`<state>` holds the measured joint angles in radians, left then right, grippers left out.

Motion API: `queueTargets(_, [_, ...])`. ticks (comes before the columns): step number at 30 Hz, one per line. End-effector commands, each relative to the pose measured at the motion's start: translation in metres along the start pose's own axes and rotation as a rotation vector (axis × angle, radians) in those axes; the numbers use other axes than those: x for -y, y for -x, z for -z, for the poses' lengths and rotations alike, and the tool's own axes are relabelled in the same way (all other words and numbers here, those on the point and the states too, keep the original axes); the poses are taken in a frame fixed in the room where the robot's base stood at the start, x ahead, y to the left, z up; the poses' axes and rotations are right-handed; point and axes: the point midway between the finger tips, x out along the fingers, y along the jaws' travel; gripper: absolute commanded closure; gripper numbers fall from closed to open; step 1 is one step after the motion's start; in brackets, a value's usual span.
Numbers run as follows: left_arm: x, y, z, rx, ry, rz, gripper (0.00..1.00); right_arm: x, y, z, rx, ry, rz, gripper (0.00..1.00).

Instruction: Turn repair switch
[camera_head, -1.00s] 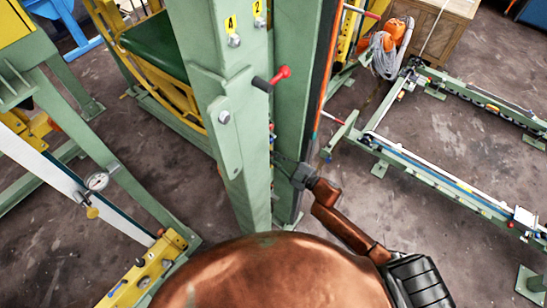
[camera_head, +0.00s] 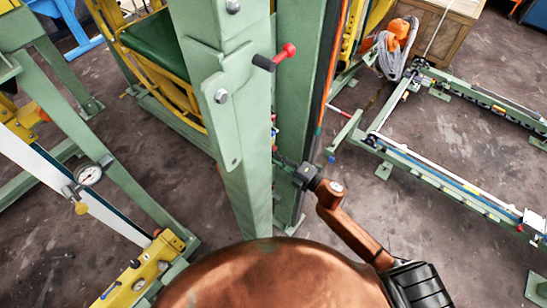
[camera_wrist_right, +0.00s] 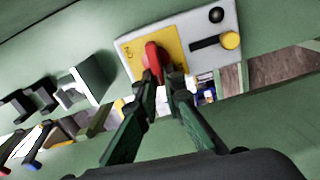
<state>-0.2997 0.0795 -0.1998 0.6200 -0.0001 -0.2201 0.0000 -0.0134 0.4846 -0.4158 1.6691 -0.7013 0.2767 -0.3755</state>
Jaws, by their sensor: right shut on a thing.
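The repair switch, a red knob (camera_wrist_right: 152,58), sits on a yellow field of a light panel (camera_wrist_right: 193,43) on a green frame in the right wrist view. My right gripper (camera_wrist_right: 163,82) has its two dark green fingers at the knob, closed on its near end. In the head view my right gripper (camera_head: 290,169) reaches in behind the green post (camera_head: 245,150), which hides its fingertips and the switch. My left gripper is not in view.
A black and red handle (camera_head: 275,57) sticks out of the green post above my right wrist. The panel also has a black button (camera_wrist_right: 216,15) and a yellow slider knob (camera_wrist_right: 230,40). Black blocks (camera_wrist_right: 40,95) stick out at its left. Low green rails (camera_head: 450,180) lie on the right floor.

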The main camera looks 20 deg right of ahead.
Motion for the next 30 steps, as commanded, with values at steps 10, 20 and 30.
queueTargets(10, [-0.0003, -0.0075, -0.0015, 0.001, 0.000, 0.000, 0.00, 0.0008, -0.0001, -0.0019, 0.003, 0.087, 0.000, 1.00])
queueTargets(20, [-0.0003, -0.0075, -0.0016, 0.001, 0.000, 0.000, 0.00, 0.0003, -0.0001, -0.0020, 0.003, 0.093, -0.001, 1.00])
queueTargets(30, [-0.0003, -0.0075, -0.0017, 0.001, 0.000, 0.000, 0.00, 0.0007, -0.0002, -0.0012, 0.002, 0.091, 0.000, 0.74])
